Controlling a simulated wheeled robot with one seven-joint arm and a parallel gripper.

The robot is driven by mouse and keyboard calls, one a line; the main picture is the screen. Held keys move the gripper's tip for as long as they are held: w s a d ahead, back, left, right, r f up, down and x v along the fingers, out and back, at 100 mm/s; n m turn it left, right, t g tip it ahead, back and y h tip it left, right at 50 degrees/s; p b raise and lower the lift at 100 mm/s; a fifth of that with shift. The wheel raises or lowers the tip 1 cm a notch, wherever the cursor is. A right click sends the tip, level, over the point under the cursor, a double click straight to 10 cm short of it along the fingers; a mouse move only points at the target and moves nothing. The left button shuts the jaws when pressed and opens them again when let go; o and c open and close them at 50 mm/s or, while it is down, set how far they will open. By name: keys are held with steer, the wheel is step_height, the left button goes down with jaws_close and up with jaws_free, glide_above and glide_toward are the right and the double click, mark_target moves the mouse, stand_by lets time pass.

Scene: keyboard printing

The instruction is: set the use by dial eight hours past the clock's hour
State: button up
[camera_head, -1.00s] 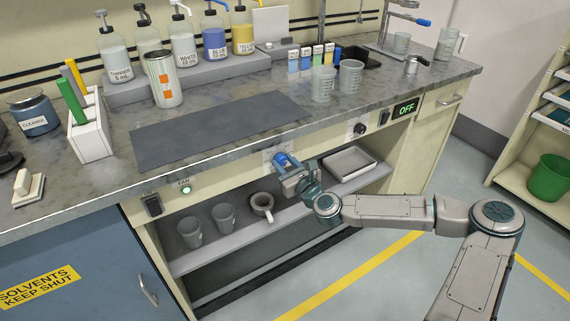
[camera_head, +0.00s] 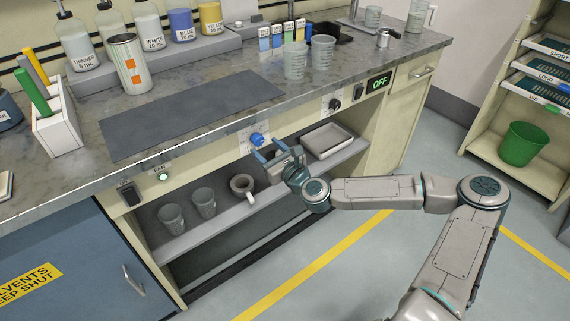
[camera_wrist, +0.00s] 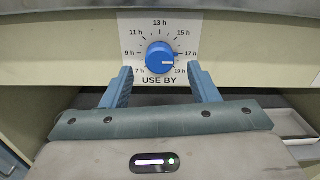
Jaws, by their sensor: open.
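The use by dial is a blue round knob (camera_wrist: 160,58) on a white plate (camera_wrist: 135,27) marked from 7 h to 19 h. Its white pointer line points right, around the 17 h side; the exact reading is hard to tell. In the head view the knob (camera_head: 257,139) sits on the bench front below the worktop. My gripper (camera_wrist: 160,70) is open, its blue fingers apart, left and right of the knob and a little below it, with nothing between them. In the head view my gripper (camera_head: 271,151) is just in front of the knob, apart from it.
The worktop edge overhangs above the dial. The floor in front is clear.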

steer(key=v, duration=1)
